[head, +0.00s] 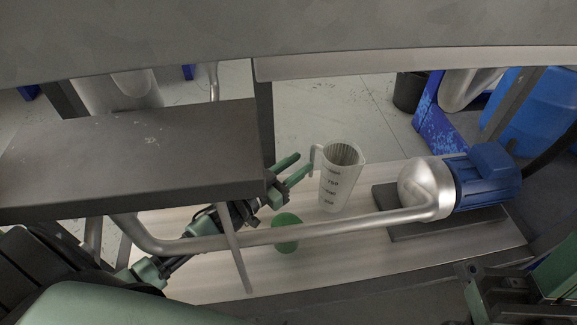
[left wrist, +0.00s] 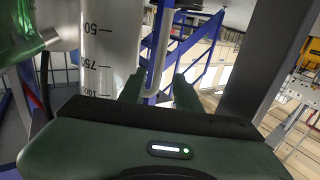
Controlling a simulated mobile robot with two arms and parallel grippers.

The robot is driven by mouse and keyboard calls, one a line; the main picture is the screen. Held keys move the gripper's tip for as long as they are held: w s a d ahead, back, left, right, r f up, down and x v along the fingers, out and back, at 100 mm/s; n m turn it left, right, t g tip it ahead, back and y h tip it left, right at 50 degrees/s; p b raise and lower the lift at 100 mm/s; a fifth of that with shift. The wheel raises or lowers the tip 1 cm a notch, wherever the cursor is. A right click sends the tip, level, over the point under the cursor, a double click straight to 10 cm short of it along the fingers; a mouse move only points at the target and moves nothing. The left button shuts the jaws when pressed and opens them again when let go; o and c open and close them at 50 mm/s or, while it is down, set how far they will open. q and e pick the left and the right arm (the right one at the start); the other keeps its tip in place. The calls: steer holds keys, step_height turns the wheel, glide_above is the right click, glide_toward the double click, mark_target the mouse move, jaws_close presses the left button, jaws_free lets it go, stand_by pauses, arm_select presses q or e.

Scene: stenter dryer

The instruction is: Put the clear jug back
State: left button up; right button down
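The clear jug (head: 339,186) with dark measuring marks stands upright on a pale base plate in the head view. Its handle is on the left side, toward my left gripper (head: 304,162). My left gripper is open, its green fingers pointing at the handle, with no grip visible.
A metal pipe (head: 335,227) crosses in front of the jug to a blue motor pump (head: 484,177). A round green object (head: 285,236) lies by the pipe. A dark shelf (head: 130,155) covers part of the left side, and a wide metal panel (head: 300,35) spans the top.

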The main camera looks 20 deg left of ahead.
arm_select(q)
steer(key=v, duration=0.3)
steer(key=shift+s+a+p, duration=0.15)
steer(key=shift+s+p, duration=0.2)
